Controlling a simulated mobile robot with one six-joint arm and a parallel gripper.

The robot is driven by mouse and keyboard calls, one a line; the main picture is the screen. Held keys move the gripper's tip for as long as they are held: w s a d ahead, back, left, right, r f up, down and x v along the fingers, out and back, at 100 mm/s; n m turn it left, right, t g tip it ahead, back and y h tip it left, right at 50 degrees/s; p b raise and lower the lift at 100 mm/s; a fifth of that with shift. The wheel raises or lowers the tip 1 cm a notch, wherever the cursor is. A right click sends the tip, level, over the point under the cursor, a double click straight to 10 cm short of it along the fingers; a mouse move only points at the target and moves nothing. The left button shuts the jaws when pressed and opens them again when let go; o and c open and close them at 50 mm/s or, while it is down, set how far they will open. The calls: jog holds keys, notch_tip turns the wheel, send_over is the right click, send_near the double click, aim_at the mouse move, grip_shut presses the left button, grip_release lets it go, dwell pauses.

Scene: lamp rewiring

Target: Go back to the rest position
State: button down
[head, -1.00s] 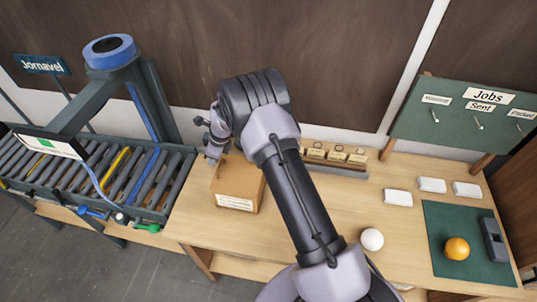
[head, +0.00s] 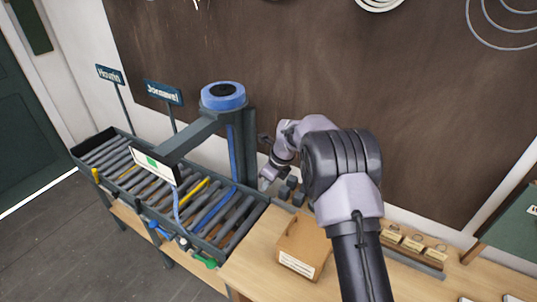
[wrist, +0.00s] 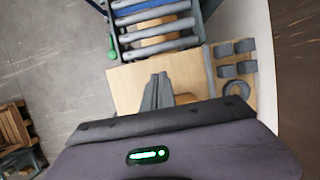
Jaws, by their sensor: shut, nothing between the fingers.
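My gripper (wrist: 158,84) shows in the wrist view with its dark fingers together and nothing between them. It points down over a bare part of the wooden bench (wrist: 126,86), apart from the things around it. In the head view my arm reaches left from the right, and its end (head: 266,180) is small beside the post of the roller conveyor (head: 236,228). The fingertips are hard to make out there.
A frame with a blue round top (head: 223,97) rises over the conveyor. A rack with tags (head: 413,244) stands at right.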

jog(key=s+d+r+n+t+b, duration=0.1)
jog(key=s+d+r+n+b, duration=0.1)
jog(key=s+n+b, duration=0.35)
jog(key=s+d+r+n+b, duration=0.2)
jog(key=s+r+b, duration=0.1)
jog(key=s+b, duration=0.4)
jog(key=s+d+r+n+t+b, duration=0.1)
jog(key=s+d+r+n+b, duration=0.1)
jog(key=s+n+b, duration=0.4)
jog(key=s+d+f+n+b, duration=0.1)
jog(key=s+f+n+b, duration=0.2)
jog(key=s, duration=0.7)
jog(key=s+d+f+n+t+h+b, duration=0.1)
jog(key=s+f+n+b, duration=0.3)
jog(key=s+f, duration=0.3)
jog(key=s+b, duration=0.1)
jog(key=s, duration=0.3)
jog(key=shift+s+t, duration=0.3)
